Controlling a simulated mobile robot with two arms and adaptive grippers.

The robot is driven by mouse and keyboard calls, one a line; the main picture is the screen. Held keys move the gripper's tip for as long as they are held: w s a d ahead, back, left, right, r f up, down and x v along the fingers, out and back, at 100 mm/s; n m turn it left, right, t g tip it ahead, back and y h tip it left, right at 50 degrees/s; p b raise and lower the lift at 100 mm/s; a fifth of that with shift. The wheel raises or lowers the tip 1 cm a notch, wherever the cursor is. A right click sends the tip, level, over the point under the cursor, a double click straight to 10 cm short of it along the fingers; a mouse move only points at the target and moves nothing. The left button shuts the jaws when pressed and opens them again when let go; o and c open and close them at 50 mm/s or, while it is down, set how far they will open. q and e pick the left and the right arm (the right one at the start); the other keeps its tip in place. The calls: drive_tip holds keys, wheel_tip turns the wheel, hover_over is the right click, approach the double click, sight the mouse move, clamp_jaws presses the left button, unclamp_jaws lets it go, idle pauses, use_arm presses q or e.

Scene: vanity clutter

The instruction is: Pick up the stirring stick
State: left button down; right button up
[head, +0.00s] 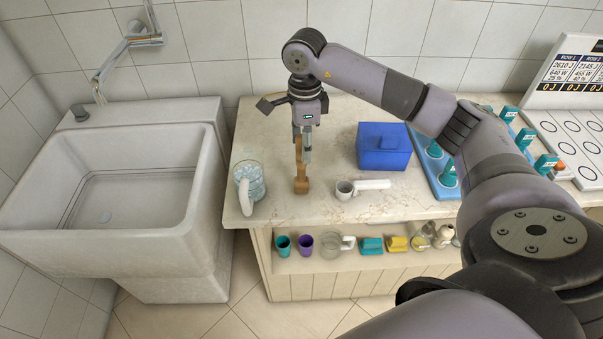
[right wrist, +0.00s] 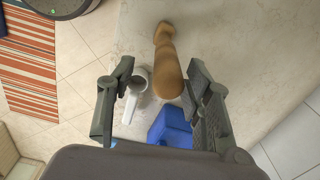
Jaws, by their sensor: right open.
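The stirring stick is a brown wooden piece (head: 301,182) standing out below my right gripper (head: 304,148) on the pale counter. In the right wrist view the stick (right wrist: 168,70) runs from beyond the fingertips to between the two fingers of my right gripper (right wrist: 166,92). The fingers are apart, with the stick closer to the right-hand finger. I cannot tell whether they touch it. The gripper hides the stick's upper end in the head view. My left gripper is not in view.
A glass mug (head: 249,182) stands left of the stick. A small white cup with a long handle (head: 360,187) and a blue box (head: 383,150) are to its right. A blue rack (head: 432,168) holds bottles farther right. A shelf below holds cups. A sink (head: 130,190) is left.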

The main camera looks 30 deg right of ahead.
sight(301, 159)
drive_tip(key=f+p, duration=0.1)
drive_tip(key=f, duration=0.2)
drive_tip(key=f+p, duration=0.1)
drive_tip(key=f, duration=0.1)
drive_tip(key=shift+w+a+f+p, duration=0.1)
drive_tip(key=shift+w+f+p, duration=0.2)
drive_tip(key=shift+w, duration=0.1)
drive_tip(key=shift+f, duration=0.15)
drive_tip(key=shift+c, duration=0.5)
clamp_jaws()
